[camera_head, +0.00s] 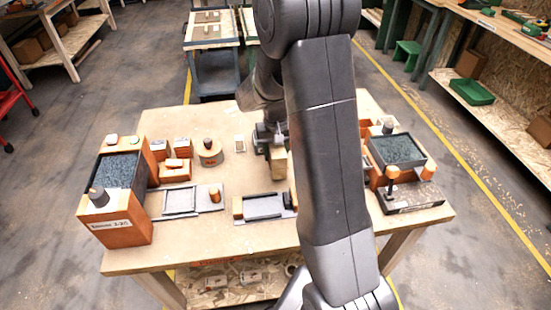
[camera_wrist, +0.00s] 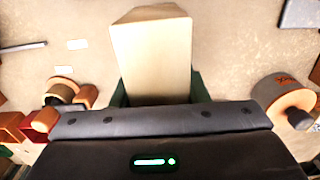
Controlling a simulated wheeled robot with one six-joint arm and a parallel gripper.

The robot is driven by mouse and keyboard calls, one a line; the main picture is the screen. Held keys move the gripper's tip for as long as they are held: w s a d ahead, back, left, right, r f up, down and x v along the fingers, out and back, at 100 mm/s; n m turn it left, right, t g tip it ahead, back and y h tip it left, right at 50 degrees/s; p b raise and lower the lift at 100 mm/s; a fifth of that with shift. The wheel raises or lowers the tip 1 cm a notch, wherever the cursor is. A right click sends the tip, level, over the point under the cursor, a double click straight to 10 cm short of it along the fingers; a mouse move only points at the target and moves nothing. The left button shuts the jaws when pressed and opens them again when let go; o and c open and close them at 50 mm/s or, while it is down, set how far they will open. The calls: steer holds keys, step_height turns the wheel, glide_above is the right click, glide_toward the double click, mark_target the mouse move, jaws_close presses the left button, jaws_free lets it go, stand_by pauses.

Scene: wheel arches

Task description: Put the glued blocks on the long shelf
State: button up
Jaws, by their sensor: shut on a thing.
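My gripper (camera_head: 272,148) is over the middle of the wooden table, partly behind my arm. In the wrist view my gripper (camera_wrist: 158,90) is shut on a pale wooden block (camera_wrist: 152,50), with a dark green finger on each side. The block also shows in the head view (camera_head: 279,168), hanging below the gripper. I cannot tell whether it touches the table or whether it is several pieces glued together. A long wooden shelf (camera_head: 510,128) runs along the right side of the room, below a workbench, with a green tray (camera_head: 471,92) on it.
The table (camera_head: 240,240) holds an orange block tower with a dark tray (camera_head: 122,168) at left, a round orange tin (camera_head: 209,153), grey plates (camera_head: 180,201), and another orange stand with a dark tray (camera_head: 398,150) at right. A cart (camera_head: 215,70) stands behind. Floor at right is clear.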

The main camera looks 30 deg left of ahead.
steer(key=shift+f, duration=1.75)
steer(key=shift+f, duration=0.1)
steer(key=o, duration=0.6)
steer(key=shift+f, duration=0.1)
steer(key=o, duration=0.4)
